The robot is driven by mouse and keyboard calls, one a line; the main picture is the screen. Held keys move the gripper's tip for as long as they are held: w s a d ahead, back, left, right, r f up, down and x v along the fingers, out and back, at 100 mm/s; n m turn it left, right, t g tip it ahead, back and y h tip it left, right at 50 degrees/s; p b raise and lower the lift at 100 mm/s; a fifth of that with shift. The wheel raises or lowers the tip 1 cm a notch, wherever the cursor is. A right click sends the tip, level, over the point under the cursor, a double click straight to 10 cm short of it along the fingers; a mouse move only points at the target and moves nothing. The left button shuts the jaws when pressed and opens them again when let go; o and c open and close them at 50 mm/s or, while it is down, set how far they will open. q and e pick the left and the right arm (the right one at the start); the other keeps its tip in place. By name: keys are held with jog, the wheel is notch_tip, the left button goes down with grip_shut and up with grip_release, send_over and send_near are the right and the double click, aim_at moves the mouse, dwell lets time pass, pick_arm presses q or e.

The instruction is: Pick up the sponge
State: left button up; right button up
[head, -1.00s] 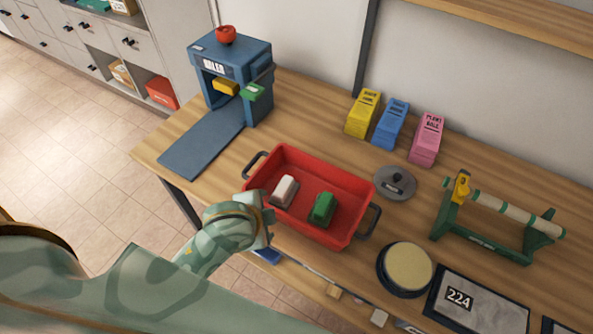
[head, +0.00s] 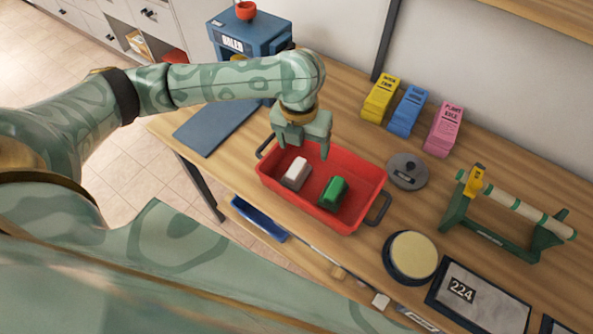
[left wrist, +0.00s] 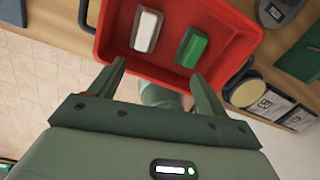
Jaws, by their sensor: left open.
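A red tray (head: 347,224) with dark handles stands on the wooden table and also shows in the left wrist view (left wrist: 228,13). In it lie a white block (head: 296,173) on the left and a green block (head: 333,192) on the right. The left wrist view shows the white block (left wrist: 146,31) and the green block (left wrist: 191,47) side by side, apart. No label tells which is the sponge. My left gripper (head: 300,148) is open and empty above the tray's back left part. In the left wrist view its fingertips (left wrist: 159,70) point toward the tray's near edge. My right gripper is out of view.
A round dish with a yellow pad (head: 411,256), a grey lid (head: 407,172) and a green roll stand (head: 510,215) lie right of the tray. Yellow, blue (head: 407,111) and pink boxes stand behind. A blue machine (head: 250,35) stands at the back left.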

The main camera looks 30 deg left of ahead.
pick_arm(q)
jog(key=a+r, duration=0.1)
jog(key=a, duration=0.1)
jog(key=m+b, duration=0.1)
jog(key=b, duration=0.3)
send_near(295, 169)
jog(key=shift+g+y, duration=0.3)
jog(key=shift+g, duration=0.1)
jog(key=f, duration=0.5)
jog(key=shift+d+f, duration=0.2)
jog(key=shift+f, duration=0.15)
jog(key=f, duration=0.1)
jog(key=f+b, duration=0.1)
jog(key=f, duration=0.1)
jog(key=f+b, duration=0.1)
jog(key=f, duration=0.1)
jog(key=shift+w+d+f, duration=0.1)
jog(key=shift+w+f, duration=0.1)
jog(key=shift+w, duration=0.1)
jog(key=shift+r, duration=0.1)
jog(key=shift+c, duration=0.3)
jog(key=c, duration=1)
